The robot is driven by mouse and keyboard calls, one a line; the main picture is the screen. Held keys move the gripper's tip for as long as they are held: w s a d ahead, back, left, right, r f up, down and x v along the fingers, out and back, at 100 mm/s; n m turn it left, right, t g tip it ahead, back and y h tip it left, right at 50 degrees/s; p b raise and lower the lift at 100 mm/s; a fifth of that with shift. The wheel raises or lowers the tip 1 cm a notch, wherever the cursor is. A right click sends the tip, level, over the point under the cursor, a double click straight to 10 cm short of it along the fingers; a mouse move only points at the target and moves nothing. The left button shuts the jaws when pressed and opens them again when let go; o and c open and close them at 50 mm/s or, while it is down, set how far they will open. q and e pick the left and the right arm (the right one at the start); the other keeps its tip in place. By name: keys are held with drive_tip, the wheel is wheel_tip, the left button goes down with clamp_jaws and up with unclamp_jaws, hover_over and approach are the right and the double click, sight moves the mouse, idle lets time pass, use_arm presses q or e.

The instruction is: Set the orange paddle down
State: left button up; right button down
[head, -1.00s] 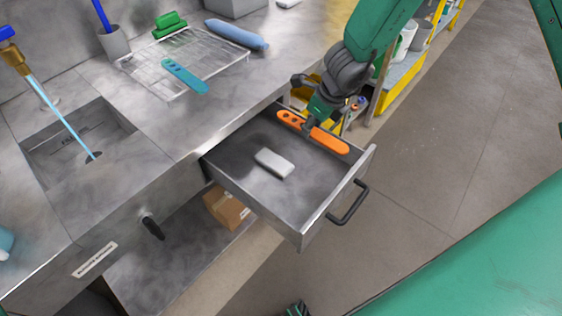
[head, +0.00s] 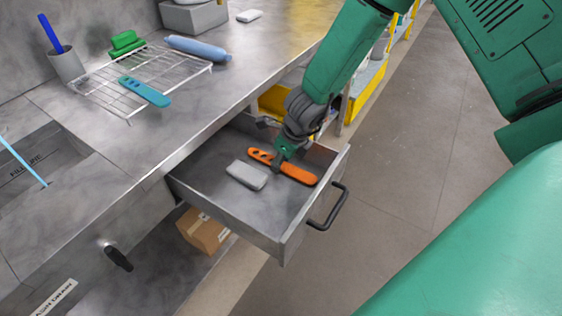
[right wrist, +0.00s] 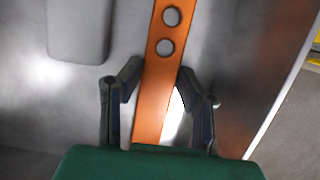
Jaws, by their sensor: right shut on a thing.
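The orange paddle (head: 299,173) is a flat bar with holes at one end. It is in the open drawer (head: 222,211), beside a light grey block (head: 246,174). My right gripper (head: 279,160) is shut on the paddle near its middle. In the right wrist view the paddle (right wrist: 164,55) runs between the two fingers (right wrist: 152,90), with the grey block (right wrist: 78,28) to its left. I cannot tell whether the paddle touches the drawer floor. My left gripper does not show.
A cup (head: 67,64) stands behind. The drawer handle (head: 329,208) sticks out in front. A cardboard box (head: 203,230) sits below. The drawer's near part is clear.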

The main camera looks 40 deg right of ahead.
sight(292, 170)
drive_tip(key=shift+a+f, duration=0.15)
drive_tip(key=c, duration=1.1)
unclamp_jaws()
drive_tip(key=shift+r, duration=0.5)
drive_tip(key=p+v, duration=0.4)
drive_tip(key=v, duration=0.7)
drive_tip(key=shift+s+r, duration=0.15)
drive_tip(key=shift+r, duration=0.05)
